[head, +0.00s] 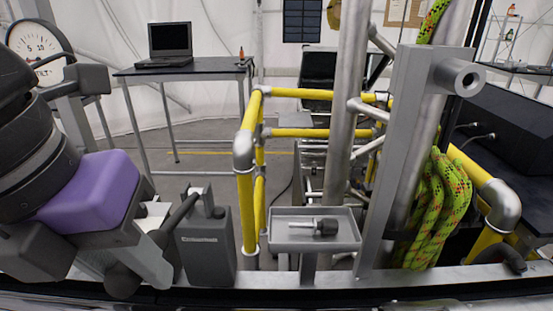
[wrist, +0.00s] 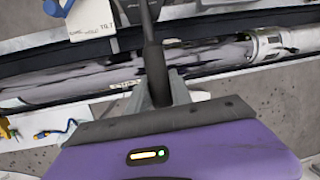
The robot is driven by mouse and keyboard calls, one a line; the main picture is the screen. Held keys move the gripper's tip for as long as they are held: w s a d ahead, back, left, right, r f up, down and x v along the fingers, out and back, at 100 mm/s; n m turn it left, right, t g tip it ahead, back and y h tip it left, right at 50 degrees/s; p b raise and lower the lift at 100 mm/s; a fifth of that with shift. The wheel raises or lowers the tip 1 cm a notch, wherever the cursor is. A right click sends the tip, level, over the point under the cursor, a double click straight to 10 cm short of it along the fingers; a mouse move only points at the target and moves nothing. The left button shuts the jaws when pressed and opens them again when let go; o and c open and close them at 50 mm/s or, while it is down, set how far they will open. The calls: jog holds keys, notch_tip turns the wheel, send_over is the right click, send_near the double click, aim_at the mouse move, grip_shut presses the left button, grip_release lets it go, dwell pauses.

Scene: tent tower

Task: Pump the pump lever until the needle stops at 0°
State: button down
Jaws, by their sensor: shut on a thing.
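A grey pump box (head: 205,245) stands on the front rail in the head view. Its dark pump lever (head: 180,213) slopes down to the left from a bracket on top. My purple-bodied gripper (head: 150,262) is around the lever's lower part. In the wrist view the dark lever (wrist: 152,45) runs down between the fingers of my gripper (wrist: 165,92), which is shut on it. A round white dial (head: 36,42) with numbers such as 5 and 10 is at the upper left, partly hidden by my arm. I cannot read its needle clearly.
A small grey tray (head: 312,238) holding a dark knobbed part is right of the pump. Yellow railings (head: 247,200), a grey post (head: 402,150) and green rope (head: 440,210) stand farther right. A table with a laptop (head: 170,42) is behind. A white TILT label (wrist: 92,22) shows in the wrist view.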

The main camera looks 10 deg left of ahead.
jog(key=f+t+b, duration=0.1)
jog(key=f+b, duration=0.2)
jog(key=b, duration=0.1)
jog(key=f+t+b, duration=0.2)
jog(key=b, duration=0.3)
jog(key=f+t+y+b, duration=0.1)
jog(key=f+b, duration=0.2)
jog(key=b, duration=0.1)
jog(key=shift+s+d+f+t, duration=0.15)
jog(key=shift+s+f+t, duration=0.2)
jog(key=shift+s+t, duration=0.05)
jog(key=c, duration=1.1)
grip_release()
jog(key=shift+c, duration=0.2)
jog(key=shift+r, duration=0.1)
jog(key=v, duration=0.7)
jog(key=shift+s+r+p, duration=0.2)
jog(key=shift+r+p, duration=0.1)
jog(key=shift+p, duration=0.15)
